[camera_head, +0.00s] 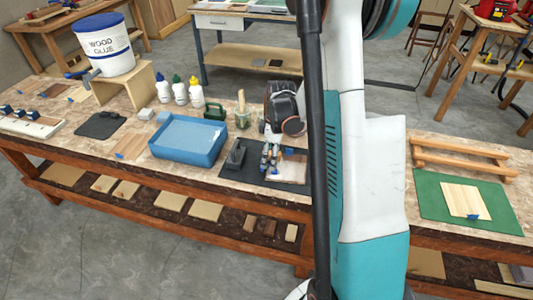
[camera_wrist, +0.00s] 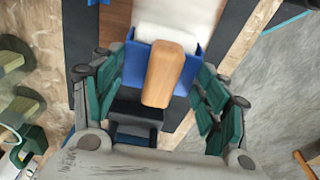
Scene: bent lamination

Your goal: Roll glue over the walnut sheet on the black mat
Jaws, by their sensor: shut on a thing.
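The glue roller has a wooden handle (camera_wrist: 165,75), a blue frame and a white roller cover (camera_wrist: 168,38). My gripper (camera_wrist: 160,85) is shut on it, with a teal finger on each side of the blue part. In the head view my gripper (camera_head: 284,108) is above the black mat (camera_head: 238,172). The walnut sheet (camera_wrist: 116,28) shows brown beside the roller in the wrist view; a pale whitish area lies to its right. The sheet (camera_head: 291,168) is partly hidden in the head view. I cannot tell whether the roller touches it.
A blue tray (camera_head: 188,139) stands left of the mat. Behind are several glue bottles (camera_head: 180,92), a brush jar (camera_head: 243,118) and a glue bucket (camera_head: 104,45). A green mat (camera_head: 430,196) with a pale sheet lies right.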

